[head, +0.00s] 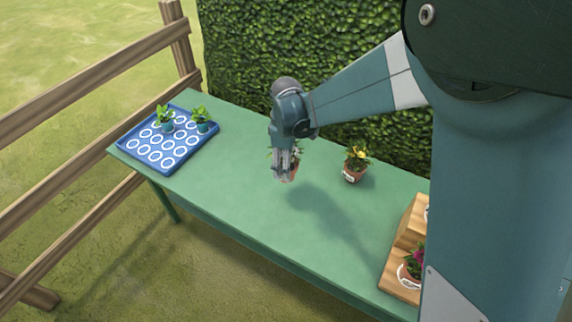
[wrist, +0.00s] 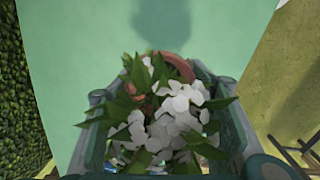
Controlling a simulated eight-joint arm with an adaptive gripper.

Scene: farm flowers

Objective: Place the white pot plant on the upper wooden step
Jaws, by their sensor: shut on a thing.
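The white pot plant (wrist: 170,115) has white flowers, green leaves and a terracotta pot (wrist: 178,66). My gripper (head: 284,168) is shut on it above the middle of the green table. In the head view my gripper hides most of the plant, and a bit of the pot (head: 292,172) shows beside the fingers. In the wrist view the plant fills the space between the fingers, and a shadow lies on the table beyond it. The wooden steps (head: 410,238) stand at the table's right end, partly hidden by my arm. A magenta-flowered pot (head: 411,268) stands on the lower step.
A yellow-flowered pot (head: 355,163) stands on the green table (head: 235,190), right of my gripper. A blue tray (head: 150,158) with two small green plants is at the far left. Another pot (head: 427,212) partly shows on the upper step. A hedge (head: 300,45) borders the back.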

